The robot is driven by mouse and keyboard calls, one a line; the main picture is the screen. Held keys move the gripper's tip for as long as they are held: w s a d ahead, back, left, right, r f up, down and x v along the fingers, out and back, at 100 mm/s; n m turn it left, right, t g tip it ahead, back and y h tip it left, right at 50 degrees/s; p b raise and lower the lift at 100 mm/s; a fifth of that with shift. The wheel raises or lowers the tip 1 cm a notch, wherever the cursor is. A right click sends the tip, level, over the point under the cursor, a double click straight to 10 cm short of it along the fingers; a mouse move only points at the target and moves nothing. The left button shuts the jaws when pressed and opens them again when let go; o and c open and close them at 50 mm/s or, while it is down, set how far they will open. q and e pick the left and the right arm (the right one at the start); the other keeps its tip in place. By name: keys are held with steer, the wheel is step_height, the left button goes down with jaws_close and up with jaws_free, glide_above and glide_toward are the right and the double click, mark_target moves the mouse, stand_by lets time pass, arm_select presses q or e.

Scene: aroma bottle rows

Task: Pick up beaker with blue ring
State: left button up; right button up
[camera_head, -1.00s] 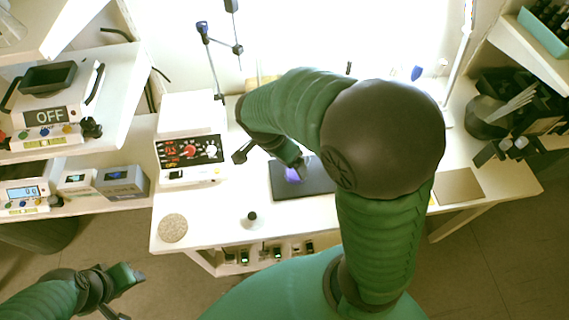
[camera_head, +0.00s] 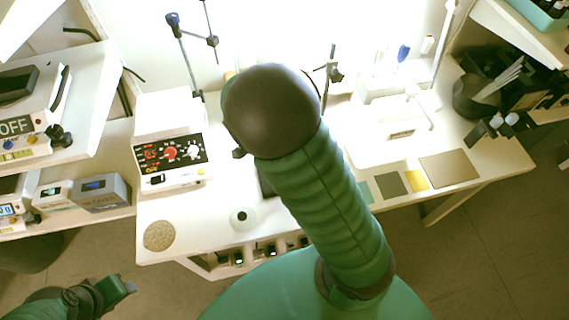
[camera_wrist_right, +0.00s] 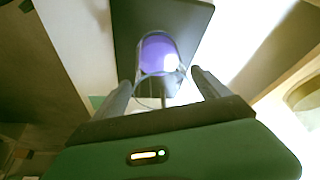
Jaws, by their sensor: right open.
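In the right wrist view, a clear glass beaker (camera_wrist_right: 159,55) with a blue-violet band stands on a dark plate (camera_wrist_right: 190,12). My right gripper (camera_wrist_right: 161,82) is open, with one finger to each side of the beaker's near part. A gap shows on both sides, and I cannot tell how deep the beaker sits between the fingers. In the head view my right arm hides the beaker and nearly all of the right gripper. Only an edge of the dark plate (camera_head: 265,183) shows there. My left gripper (camera_head: 124,288) is at the lower left, away from the table; its jaw gap is unclear.
A white hotplate device (camera_head: 172,155) stands left of the plate. A round cork-like disc (camera_head: 159,236) and a small black-topped item (camera_head: 241,217) lie near the table's front edge. Stands with clamps rise behind. Flat coloured squares (camera_head: 415,180) lie to the right.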

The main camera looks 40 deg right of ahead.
steer(key=x, duration=0.4)
steer(key=shift+w+a+f, duration=0.1)
steer(key=shift+w+a, duration=0.15)
steer(key=shift+a, duration=0.05)
steer(key=c, duration=1.6)
steer(key=shift+c, duration=0.3)
